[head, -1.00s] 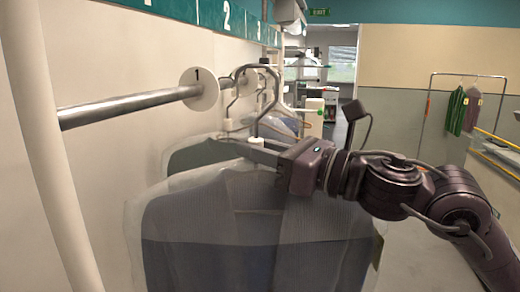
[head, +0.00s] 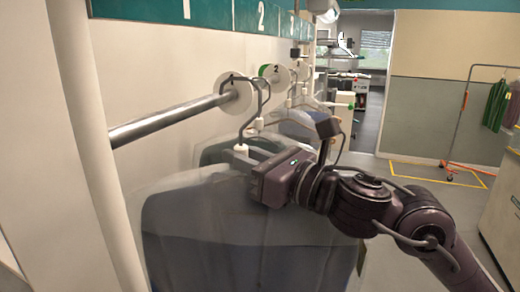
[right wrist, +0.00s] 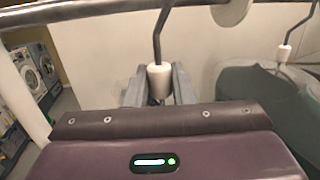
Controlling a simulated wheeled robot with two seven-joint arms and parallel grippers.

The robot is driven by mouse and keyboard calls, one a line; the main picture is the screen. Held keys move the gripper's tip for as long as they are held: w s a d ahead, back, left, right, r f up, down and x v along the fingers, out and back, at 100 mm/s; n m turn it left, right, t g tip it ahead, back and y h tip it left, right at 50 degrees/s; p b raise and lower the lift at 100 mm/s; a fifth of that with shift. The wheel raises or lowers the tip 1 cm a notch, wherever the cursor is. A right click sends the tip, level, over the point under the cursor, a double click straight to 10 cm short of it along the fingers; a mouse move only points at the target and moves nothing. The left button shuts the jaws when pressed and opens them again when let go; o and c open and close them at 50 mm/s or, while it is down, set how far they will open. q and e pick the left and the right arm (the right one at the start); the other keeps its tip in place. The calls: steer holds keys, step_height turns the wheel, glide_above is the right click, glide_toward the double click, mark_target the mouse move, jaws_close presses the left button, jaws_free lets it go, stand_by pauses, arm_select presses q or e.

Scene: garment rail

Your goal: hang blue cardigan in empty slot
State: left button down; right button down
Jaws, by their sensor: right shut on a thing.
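The blue cardigan (head: 250,235) hangs dark blue-grey under a clear plastic cover, on a hanger with a dark hook (head: 266,100) and a white collar. My right gripper (head: 240,158) is shut on the hanger's neck; in the right wrist view its fingers (right wrist: 160,90) are on either side of the white collar (right wrist: 160,78). The hook overlaps disc 1 (head: 234,94) at the end of a bare metal rail (head: 165,122). The hook's stem crosses the rail (right wrist: 90,12) in the right wrist view; I cannot tell whether it rests on it. My left gripper is out of view.
A green covered garment (head: 222,152) hangs just behind the cardigan. Disc 2 (head: 275,74) and several more hangers lie further along the wall. A pale upright post (head: 85,130) stands at the left. Another rack with a green garment (head: 495,105) is at the far right.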

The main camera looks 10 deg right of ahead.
mark_target(198, 176)
steer(key=shift+w+a+r+p, duration=0.1)
steer(key=shift+w+a+p, duration=0.3)
steer(key=shift+a, duration=0.85)
steer(key=shift+w+a+f+p, duration=0.15)
steer(key=shift+w+a, duration=0.3)
steer(key=shift+a, duration=0.8)
steer(key=shift+w+a+r+p, duration=0.15)
steer(key=shift+w+a+p, duration=0.25)
steer(key=shift+a, duration=0.85)
steer(key=shift+w+a+f, duration=0.15)
steer(key=shift+a+f, duration=0.05)
steer(key=shift+f, duration=0.05)
steer(key=shift+d+f+b, duration=0.1)
steer(key=shift+f+b, duration=0.9)
steer(key=shift+b, duration=0.45)
steer(key=c, duration=1.2)
jaws_free()
steer(key=shift+o, duration=0.2)
steer(key=shift+f, duration=0.15)
